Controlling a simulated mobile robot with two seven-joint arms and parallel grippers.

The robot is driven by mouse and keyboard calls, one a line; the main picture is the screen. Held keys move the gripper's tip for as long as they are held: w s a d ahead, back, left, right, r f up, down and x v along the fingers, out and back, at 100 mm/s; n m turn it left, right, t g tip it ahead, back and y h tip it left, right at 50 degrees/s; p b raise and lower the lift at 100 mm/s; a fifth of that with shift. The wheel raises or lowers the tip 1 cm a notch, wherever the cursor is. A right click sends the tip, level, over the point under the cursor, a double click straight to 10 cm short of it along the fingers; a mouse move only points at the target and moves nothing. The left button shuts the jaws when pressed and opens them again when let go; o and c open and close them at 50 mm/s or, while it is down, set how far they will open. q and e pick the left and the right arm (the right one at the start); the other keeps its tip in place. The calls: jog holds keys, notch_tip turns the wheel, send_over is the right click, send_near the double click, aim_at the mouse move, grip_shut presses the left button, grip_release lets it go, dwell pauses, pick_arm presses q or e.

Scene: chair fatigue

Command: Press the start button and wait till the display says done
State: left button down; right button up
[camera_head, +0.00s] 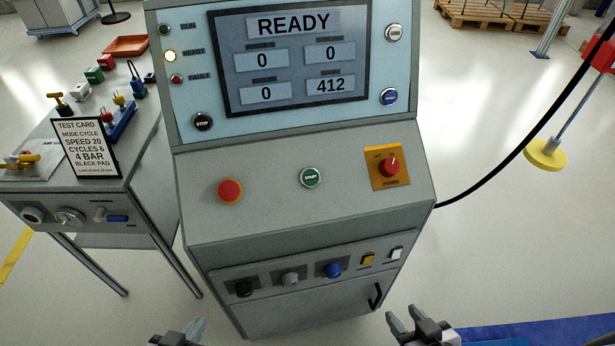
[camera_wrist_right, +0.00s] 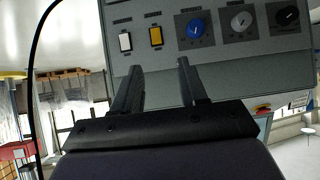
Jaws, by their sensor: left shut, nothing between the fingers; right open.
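The grey control cabinet stands in front of me in the head view. The display (camera_head: 292,55) reads READY, with 0, 0, 0 and 412 below. My left gripper (camera_head: 190,332) is shut and empty at the bottom edge of the head view, well below the button. My right gripper (camera_head: 407,322) is open and empty at lower right, apart from the cabinet. In the right wrist view my right gripper (camera_wrist_right: 158,82) faces the lower knob panel upside down.
A red mushroom button (camera_head: 230,190) and a red power switch (camera_head: 389,168) flank the start button. Knobs, including a blue one (camera_head: 333,270), line the lower front. A side table with a test card (camera_head: 86,148) stands left. A black cable (camera_head: 520,148) hangs right.

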dwell(0.4)
grip_shut()
dwell(1.6)
